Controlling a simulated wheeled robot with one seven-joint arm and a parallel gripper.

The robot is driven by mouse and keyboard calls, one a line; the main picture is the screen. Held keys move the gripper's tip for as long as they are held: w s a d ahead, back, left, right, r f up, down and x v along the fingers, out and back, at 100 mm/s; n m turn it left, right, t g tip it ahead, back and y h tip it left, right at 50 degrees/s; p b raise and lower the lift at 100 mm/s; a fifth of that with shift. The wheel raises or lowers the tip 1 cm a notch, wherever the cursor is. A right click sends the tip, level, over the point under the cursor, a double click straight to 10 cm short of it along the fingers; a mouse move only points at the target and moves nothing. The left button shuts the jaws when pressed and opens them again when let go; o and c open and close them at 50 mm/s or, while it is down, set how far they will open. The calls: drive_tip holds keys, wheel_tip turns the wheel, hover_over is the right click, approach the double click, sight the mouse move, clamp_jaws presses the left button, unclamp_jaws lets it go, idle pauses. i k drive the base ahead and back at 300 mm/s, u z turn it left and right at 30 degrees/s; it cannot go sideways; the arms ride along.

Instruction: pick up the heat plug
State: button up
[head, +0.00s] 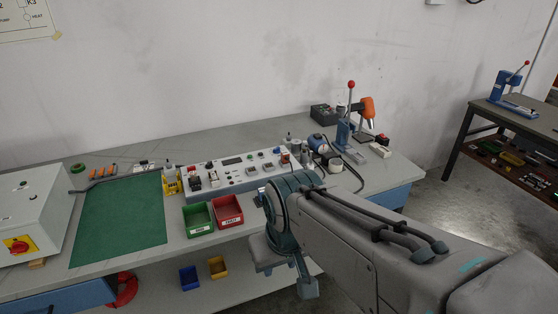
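I cannot pick out the heat plug for certain; several small plugs and sockets sit on and around the white control panel (237,172) on the workbench, too small to tell apart. My gripper (288,279) hangs at the end of my arm, in front of the bench's front edge and right of the red bin. The arm's wrist covers part of the bench behind it. The gripper's fingers are partly hidden and whether they are open does not show clearly. I see nothing plainly held in it.
A green bin (198,220) and red bin (229,212) stand before the panel. A green mat (120,220) lies left, beside a grey switch box (30,213). A blue lever press (345,130) and orange heat gun (368,108) stand at the right end. The mat is clear.

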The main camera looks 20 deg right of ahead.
sight(285, 155)
drive_tip(key=z, duration=0.5)
drive_tip(key=i, duration=1.2)
drive_tip(key=z, duration=0.1)
